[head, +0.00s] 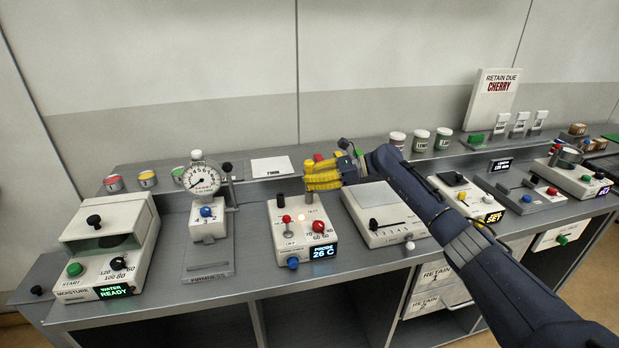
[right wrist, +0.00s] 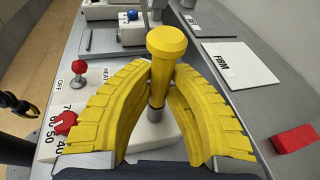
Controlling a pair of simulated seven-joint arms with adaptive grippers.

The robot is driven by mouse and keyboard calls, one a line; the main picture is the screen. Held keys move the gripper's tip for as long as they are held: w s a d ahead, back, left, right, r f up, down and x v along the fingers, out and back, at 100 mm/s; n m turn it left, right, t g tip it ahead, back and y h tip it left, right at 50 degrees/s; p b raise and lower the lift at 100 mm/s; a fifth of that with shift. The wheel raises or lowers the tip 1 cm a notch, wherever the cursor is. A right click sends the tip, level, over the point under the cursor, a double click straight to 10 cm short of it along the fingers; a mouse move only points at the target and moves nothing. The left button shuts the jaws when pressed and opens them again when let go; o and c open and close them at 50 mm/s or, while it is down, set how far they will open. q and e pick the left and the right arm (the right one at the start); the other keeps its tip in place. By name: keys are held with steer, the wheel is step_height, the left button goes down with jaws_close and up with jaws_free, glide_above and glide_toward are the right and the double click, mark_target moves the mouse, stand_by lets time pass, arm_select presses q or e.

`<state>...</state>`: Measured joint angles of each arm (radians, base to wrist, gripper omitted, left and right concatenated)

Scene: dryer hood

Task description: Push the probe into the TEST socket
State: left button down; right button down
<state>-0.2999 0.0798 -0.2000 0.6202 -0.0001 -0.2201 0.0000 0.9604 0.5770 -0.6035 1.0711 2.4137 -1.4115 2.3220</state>
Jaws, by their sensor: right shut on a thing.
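The probe has a yellow knob and stem with a dark lower part; it stands roughly upright in the right wrist view (right wrist: 166,43) and its top shows in the head view (head: 308,165). My right gripper (head: 309,180) has its yellow fingers closed around it. Below is the white heater box (head: 285,245), with a display reading PROBE 26 C. The probe's dark lower end meets or hides the box top; I cannot tell how deep it sits. The TEST label is not readable. In the right wrist view, a dark part with yellow bits at the left edge looks like my left gripper (right wrist: 18,104).
The box carries a red lever (head: 287,220), a red dial (head: 318,227) and a blue button (head: 293,263). A dial gauge (head: 202,179) stands left and a white slider unit (head: 384,213) right. A FIRM card (head: 272,167) and a red block (right wrist: 295,139) lie behind.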

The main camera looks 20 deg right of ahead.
steer(key=shift+f, duration=0.15)
steer(key=c, duration=1.3)
jaws_free()
steer(key=shift+v, duration=6)
steer(key=shift+f, duration=0.1)
